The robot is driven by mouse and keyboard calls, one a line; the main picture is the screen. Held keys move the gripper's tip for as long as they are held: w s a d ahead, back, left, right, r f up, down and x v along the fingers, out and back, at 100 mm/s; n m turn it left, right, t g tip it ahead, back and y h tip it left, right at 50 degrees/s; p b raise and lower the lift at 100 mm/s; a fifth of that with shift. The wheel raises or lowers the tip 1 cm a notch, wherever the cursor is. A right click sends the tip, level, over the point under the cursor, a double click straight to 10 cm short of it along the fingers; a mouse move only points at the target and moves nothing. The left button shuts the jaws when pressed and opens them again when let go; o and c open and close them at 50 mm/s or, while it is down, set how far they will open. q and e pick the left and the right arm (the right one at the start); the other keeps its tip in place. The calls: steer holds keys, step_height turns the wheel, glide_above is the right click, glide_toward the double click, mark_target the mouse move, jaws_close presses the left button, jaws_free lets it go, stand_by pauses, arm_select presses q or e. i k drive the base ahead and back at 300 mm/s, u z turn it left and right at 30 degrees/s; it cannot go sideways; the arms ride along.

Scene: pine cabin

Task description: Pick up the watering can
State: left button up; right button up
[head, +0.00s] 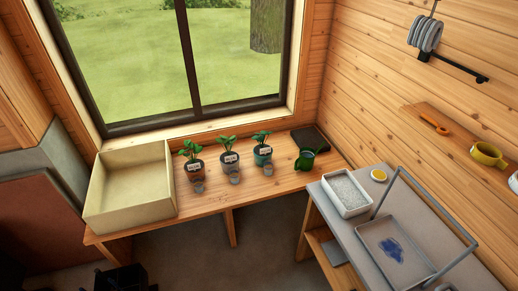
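A small green object (306,160), which looks like the watering can, stands at the right end of the wooden bench below the window. Its spout and handle are too small to make out clearly. It sits just in front of a dark flat tray (311,139). Neither of my grippers can be made out in the head view.
Several labelled potted plants (194,168) with small grey cups in front stand left of the green object. A large open box (130,188) fills the bench's left end. A grey side table (352,240) at right holds a white tub (345,193) and a framed tray (393,250).

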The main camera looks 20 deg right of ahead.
mark_target(305, 161)
steer(key=u, duration=0.05)
steer(key=i, duration=1.4)
steer(key=z, duration=0.35)
